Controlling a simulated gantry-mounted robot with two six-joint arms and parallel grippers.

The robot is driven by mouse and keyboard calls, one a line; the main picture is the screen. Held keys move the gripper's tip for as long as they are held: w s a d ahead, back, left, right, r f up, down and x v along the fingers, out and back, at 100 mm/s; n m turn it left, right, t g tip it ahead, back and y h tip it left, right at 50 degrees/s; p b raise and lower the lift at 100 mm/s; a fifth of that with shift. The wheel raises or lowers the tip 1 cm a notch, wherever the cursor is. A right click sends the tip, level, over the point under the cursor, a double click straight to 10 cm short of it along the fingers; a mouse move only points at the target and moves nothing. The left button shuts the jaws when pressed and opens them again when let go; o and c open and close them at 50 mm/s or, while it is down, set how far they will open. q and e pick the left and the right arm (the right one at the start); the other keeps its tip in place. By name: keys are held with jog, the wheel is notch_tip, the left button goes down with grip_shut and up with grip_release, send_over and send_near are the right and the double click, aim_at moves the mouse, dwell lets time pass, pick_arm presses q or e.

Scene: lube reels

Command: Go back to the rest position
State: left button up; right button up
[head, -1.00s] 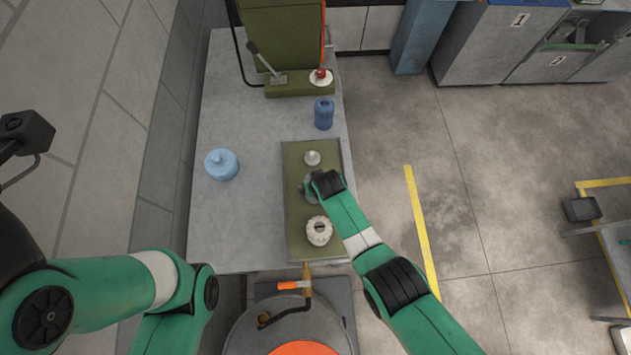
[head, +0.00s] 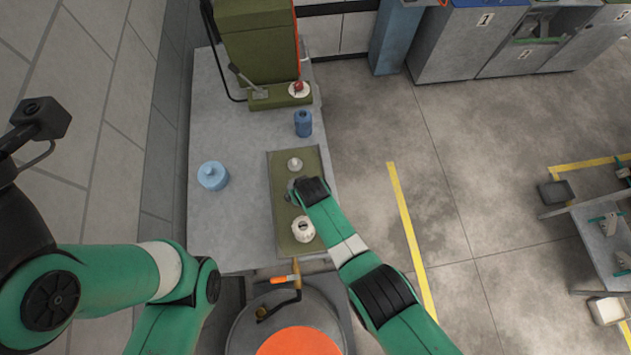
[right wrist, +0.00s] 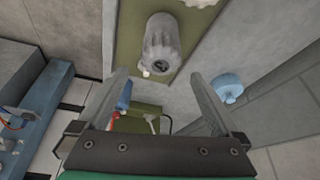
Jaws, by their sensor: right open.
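My right gripper (right wrist: 157,76) is open and empty, with its two fingers spread apart in the right wrist view. In the head view my right wrist is over the middle of the mat (head: 283,236) and mostly hides the cylinder (head: 291,190). My left arm folds at the lower left of the head view, and its gripper is out of the picture.
On the mat are a white ribbed part (head: 303,229) and a small pale cap (head: 294,164). A light blue jug (head: 212,176) and a dark blue bottle (head: 303,123) stand on the grey table (head: 225,230). A drum (head: 255,325) with a crank stands in front.

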pick_arm(q)
jog(key=shift+w+d, duration=0.1)
jog(key=shift+d, duration=0.25)
dwell(0.4)
